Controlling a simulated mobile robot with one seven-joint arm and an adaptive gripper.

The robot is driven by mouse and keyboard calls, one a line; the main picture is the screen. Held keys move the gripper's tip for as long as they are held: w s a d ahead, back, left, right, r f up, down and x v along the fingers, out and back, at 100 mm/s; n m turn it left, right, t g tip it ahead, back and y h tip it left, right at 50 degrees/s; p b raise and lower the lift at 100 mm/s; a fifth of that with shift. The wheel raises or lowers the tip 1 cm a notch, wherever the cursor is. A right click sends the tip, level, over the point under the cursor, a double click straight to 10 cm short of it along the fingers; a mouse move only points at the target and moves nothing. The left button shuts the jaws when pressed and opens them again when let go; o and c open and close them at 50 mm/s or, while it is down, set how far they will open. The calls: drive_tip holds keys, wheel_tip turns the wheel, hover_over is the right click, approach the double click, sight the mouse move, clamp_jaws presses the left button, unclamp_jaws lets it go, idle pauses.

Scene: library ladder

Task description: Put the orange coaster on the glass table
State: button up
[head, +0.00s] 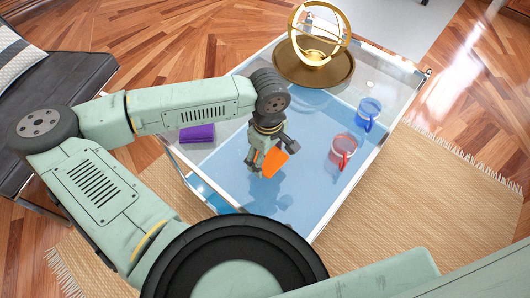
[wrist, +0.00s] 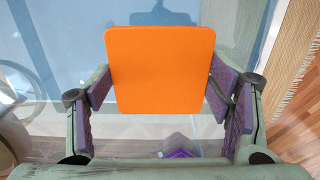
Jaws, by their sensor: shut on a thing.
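The orange coaster (head: 270,160) is a flat square with rounded corners. My gripper (head: 260,166) is shut on it, and its jaws hold it above the glass table (head: 325,212). In the wrist view the coaster (wrist: 162,70) fills the space between the two purple-padded fingers of my gripper (wrist: 162,90). In the head view it is tilted and partly hidden by the fingers. The table has a clear top with a blue area and a metal frame. A shadow lies on the blue area below my gripper.
A red mug (head: 343,150) and a blue mug (head: 369,113) stand on the table's right side. A gold armillary sphere (head: 321,35) stands on a round tray at the back. The blue area around my gripper is clear.

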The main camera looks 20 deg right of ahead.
drive_tip(key=shift+w+f, duration=0.1)
drive_tip(key=shift+w, duration=0.85)
drive_tip(key=f, duration=0.1)
drive_tip(key=w+f+p, duration=0.1)
drive_tip(key=f, duration=0.1)
drive_tip(key=shift+f, duration=0.35)
drive_tip(key=shift+f+b, duration=0.15)
drive_tip(key=shift+b, duration=0.15)
drive_tip(key=o, duration=1.2)
drive_tip(key=shift+c, duration=0.2)
